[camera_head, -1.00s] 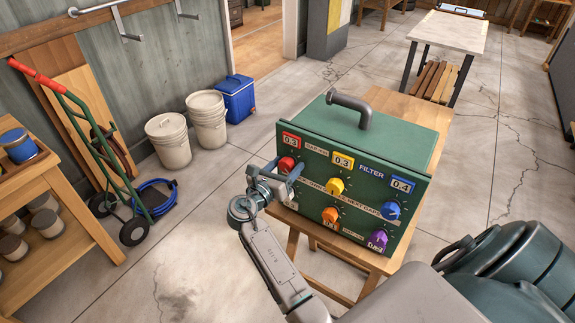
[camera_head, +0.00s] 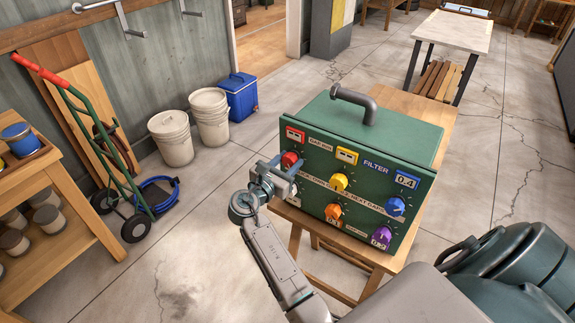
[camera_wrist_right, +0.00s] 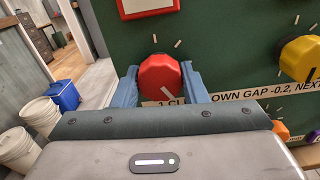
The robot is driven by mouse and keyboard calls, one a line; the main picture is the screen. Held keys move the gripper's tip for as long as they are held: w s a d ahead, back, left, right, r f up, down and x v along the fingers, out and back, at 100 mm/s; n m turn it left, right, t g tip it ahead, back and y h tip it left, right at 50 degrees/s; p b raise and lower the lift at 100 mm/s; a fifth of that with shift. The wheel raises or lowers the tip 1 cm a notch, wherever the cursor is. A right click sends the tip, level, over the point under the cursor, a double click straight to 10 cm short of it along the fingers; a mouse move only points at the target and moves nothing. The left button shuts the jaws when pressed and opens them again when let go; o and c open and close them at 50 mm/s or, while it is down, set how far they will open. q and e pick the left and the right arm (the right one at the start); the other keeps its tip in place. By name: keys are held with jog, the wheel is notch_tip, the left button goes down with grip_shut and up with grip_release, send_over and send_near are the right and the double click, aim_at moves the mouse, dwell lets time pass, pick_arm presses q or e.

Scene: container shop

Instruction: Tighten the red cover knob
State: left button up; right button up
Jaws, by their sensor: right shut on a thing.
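The green box (camera_head: 350,150) stands on a wooden table, with several coloured knobs and small displays on its front. The red knob (camera_head: 289,159) is at the upper left of that front, under a red-framed display (camera_head: 295,135). My right gripper (camera_head: 284,168) is at the red knob. In the right wrist view the blue-grey fingers stand on both sides of the red knob (camera_wrist_right: 160,76) and are shut on it. A pale mark on the knob's face points to the lower right. My left gripper is not in view.
A yellow knob (camera_head: 338,182) is to the right of the red one, and an orange knob (camera_head: 333,212) is below. A blue knob (camera_head: 395,206) and a purple knob (camera_head: 382,235) are farther right.

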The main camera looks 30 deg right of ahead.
jog(key=m+b, duration=0.2)
jog(key=m, duration=0.2)
jog(key=shift+f, duration=0.15)
jog(key=shift+m+b, duration=0.8)
jog(key=shift+r, duration=0.2)
jog(key=o, duration=0.8)
jog(key=shift+o, duration=0.9)
jog(key=shift+w+d+f, duration=0.15)
jog(key=shift+d, duration=0.05)
jog(key=shift+a, duration=0.1)
